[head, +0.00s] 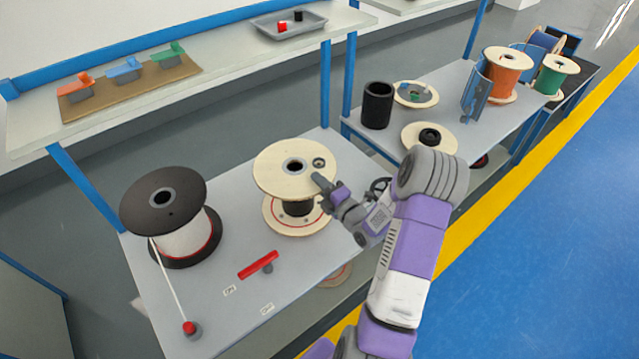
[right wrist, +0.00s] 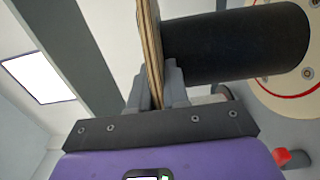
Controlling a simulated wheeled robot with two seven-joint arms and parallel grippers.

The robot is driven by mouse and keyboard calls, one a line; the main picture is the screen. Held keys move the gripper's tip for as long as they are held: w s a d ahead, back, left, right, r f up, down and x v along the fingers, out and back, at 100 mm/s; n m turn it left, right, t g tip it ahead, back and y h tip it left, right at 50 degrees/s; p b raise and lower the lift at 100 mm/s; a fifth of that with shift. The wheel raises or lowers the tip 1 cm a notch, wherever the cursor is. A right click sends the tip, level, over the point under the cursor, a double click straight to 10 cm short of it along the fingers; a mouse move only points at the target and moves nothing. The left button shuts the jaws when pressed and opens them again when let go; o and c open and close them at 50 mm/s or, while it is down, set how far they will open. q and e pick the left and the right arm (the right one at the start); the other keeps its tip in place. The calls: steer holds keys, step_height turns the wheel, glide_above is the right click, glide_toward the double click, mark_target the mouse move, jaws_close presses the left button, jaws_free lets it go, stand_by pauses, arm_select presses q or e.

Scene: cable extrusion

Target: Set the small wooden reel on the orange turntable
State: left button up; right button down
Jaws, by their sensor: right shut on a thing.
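The small wooden reel (head: 280,180) has a pale round top flange with a central hole and a dark core. My right gripper (head: 322,182) is shut on the flange's right edge; the right wrist view shows the flange edge (right wrist: 152,45) between its fingers and the black core (right wrist: 235,45) beside them. A pale disc with a red ring (head: 285,228) shows below the core, also in the right wrist view (right wrist: 275,95). I cannot tell whether it belongs to the reel or lies under it. No clearly orange turntable shows. My left gripper is out of view.
A black-flanged spool (head: 165,190) with white cable stands left on the table. Its cable runs to a red-topped post (head: 190,328). A red bar (head: 258,265) lies in front. The right table (head: 455,105) holds several reels and a black cylinder (head: 378,105).

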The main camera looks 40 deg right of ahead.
stand_by(0.7)
steer(key=shift+b, duration=0.45)
steer(key=shift+r, duration=0.1)
steer(key=shift+f+b, duration=0.65)
steer(key=shift+b, duration=0.1)
steer(key=c, duration=1.4)
jaws_free()
steer(key=shift+f, duration=0.1)
steer(key=s+a+b, duration=0.1)
steer(key=s+b, duration=0.1)
steer(key=s, duration=0.9)
steer(key=shift+a+b, duration=0.15)
steer(key=shift+b, duration=0.25)
